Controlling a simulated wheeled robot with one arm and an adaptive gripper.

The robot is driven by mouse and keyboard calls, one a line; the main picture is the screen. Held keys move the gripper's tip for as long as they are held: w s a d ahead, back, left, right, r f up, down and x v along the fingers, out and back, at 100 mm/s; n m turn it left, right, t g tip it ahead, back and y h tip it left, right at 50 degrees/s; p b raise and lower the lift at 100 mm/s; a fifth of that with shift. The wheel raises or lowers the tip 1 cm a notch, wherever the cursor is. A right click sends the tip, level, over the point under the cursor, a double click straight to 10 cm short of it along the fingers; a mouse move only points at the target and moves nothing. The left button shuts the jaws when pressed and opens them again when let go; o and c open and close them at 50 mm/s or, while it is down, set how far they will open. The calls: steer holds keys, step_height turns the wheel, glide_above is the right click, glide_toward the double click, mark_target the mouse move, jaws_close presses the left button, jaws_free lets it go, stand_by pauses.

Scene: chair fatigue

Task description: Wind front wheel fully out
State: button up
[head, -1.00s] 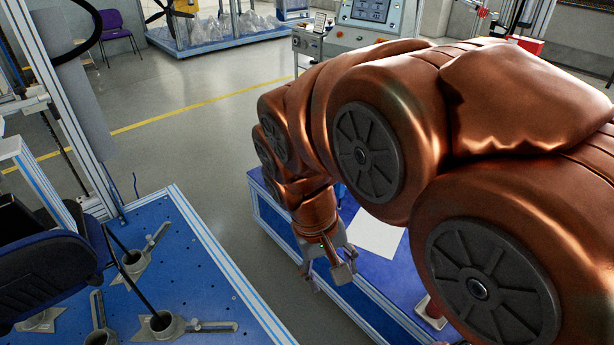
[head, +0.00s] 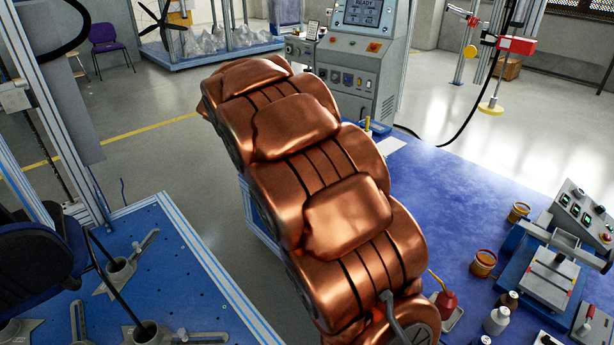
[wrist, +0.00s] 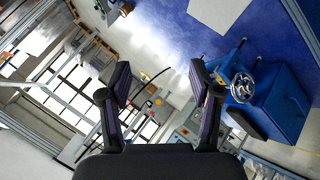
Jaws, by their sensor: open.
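In the wrist view a silver handwheel (wrist: 243,87) sits on a blue machine (wrist: 281,103), to the right of my gripper's right finger. I cannot tell from this view whether it is the front wheel or how far out it is wound. My gripper (wrist: 160,84) is open, with its two dark fingers wide apart and nothing between them. It is not touching the wheel. In the head view my arm hides the gripper, and no handwheel can be made out there.
A blue workbench (head: 480,200) on the right carries pots, bottles, a red oil can (head: 446,303) and a grey press-like device (head: 555,275). A control console (head: 350,70) stands behind. A blue perforated platform (head: 190,285) with clamps is at left. Grey floor lies between.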

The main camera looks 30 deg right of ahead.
steer(key=w+d+f+m+t+h+b, duration=0.15)
steer(key=w+f+b, duration=0.3)
steer(key=w, duration=0.45)
steer(key=w+d+f+m+h+b, duration=0.35)
steer(key=w+f, duration=0.25)
steer(key=w, duration=0.2)
steer(key=w+d+f+m+t+h+b, duration=0.15)
steer(key=w+f+b, duration=0.3)
steer(key=w, duration=0.45)
steer(key=w+f+m+t+h+b, duration=0.15)
steer(key=w+f+m+b, duration=0.35)
steer(key=f, duration=0.5)
steer(key=w+d+n, duration=0.1)
steer(key=w+d, duration=0.1)
steer(key=d, duration=0.6)
steer(key=shift+d, duration=0.15)
steer(key=shift+r, duration=0.1)
steer(key=shift+d, duration=0.1)
steer(key=c, duration=1.1)
steer(key=shift+n, duration=0.25)
steer(key=shift+c, duration=0.2)
